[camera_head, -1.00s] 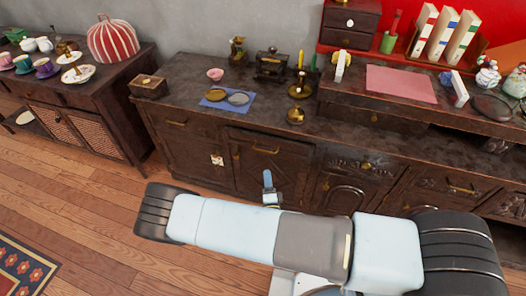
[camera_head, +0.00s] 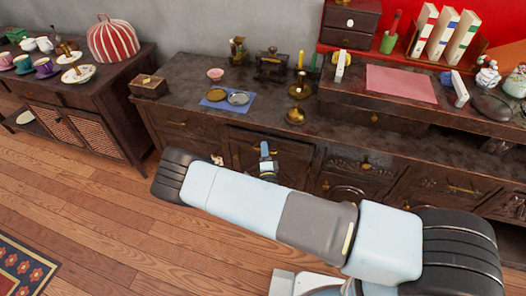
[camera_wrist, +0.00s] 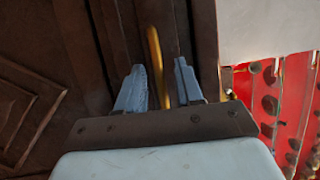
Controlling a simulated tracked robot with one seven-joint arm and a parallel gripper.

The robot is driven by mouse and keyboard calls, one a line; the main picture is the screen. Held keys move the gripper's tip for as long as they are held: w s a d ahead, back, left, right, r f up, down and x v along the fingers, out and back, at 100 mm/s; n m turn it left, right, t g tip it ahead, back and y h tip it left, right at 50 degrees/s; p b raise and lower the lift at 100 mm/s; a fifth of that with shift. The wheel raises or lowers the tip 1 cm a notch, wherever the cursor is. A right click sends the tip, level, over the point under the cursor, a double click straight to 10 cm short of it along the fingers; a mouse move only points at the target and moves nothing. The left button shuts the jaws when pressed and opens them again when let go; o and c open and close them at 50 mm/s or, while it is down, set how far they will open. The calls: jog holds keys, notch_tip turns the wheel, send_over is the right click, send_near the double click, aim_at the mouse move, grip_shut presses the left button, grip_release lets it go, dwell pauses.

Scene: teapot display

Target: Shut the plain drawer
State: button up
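The plain drawer (camera_head: 293,152) is a dark wooden front in the middle of the long cabinet, between a drawer with a brass handle on the left and a carved one on the right. Its top edge seems to stand slightly proud of the cabinet; how far is hard to tell. My gripper (camera_head: 266,154) is in front of it and hides its handle in the head view. In the wrist view my gripper (camera_wrist: 160,82) has its two blue fingers apart, with a brass handle (camera_wrist: 153,58) showing between them. Whether the fingers touch it is unclear.
The cabinet top (camera_head: 185,78) carries a wooden box (camera_head: 148,87), a blue mat with discs (camera_head: 228,101), a pink bowl (camera_head: 215,75) and brass candlesticks (camera_head: 299,90). A side cabinet (camera_head: 75,125) stands at left.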

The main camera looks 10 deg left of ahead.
jog(key=shift+c, duration=0.4)
grip_shut()
